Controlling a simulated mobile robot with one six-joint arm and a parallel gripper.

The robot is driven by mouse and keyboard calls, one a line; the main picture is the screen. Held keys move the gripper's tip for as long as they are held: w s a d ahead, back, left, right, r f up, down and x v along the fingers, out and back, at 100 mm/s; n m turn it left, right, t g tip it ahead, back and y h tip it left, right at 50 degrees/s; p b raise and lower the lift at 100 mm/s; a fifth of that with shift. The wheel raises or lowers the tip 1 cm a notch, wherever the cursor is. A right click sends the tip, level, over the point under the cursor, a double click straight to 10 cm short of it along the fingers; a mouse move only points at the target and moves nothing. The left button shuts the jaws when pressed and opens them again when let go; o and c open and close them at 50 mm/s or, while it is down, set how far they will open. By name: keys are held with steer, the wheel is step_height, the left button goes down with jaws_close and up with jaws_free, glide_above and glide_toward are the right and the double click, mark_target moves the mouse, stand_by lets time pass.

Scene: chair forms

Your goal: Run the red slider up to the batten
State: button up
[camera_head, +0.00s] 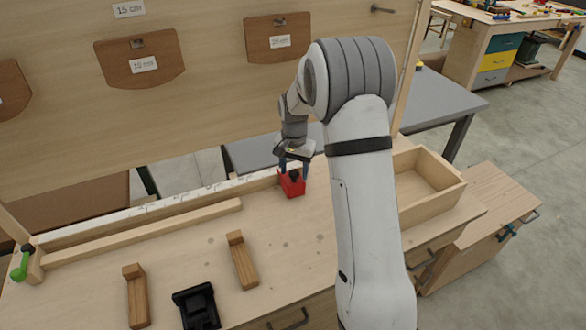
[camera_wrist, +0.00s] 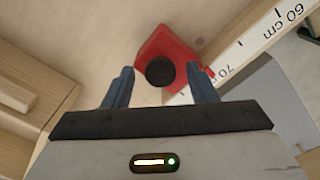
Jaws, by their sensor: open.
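The red slider (camera_head: 291,185) sits at the right part of the long wooden rail with the white scale, in the head view. It also shows in the wrist view (camera_wrist: 180,50), with its black knob (camera_wrist: 160,71) on top. My gripper (camera_head: 293,168) is open, just above the slider, with one blue finger on each side of the knob. The fingers appear apart from the knob. A long pale batten (camera_head: 145,233) lies on the bench along the rail, to the left of the slider, with its near end left of it.
A green-handled clamp (camera_head: 22,262) is at the rail's left end. Two wooden blocks (camera_head: 137,297) (camera_head: 242,260) and a black holder (camera_head: 196,306) lie on the bench front. An open wooden tray (camera_head: 428,189) stands at right. The scale (camera_wrist: 255,45) runs beside the slider.

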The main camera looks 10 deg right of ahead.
jaws_close()
stand_by(0.4)
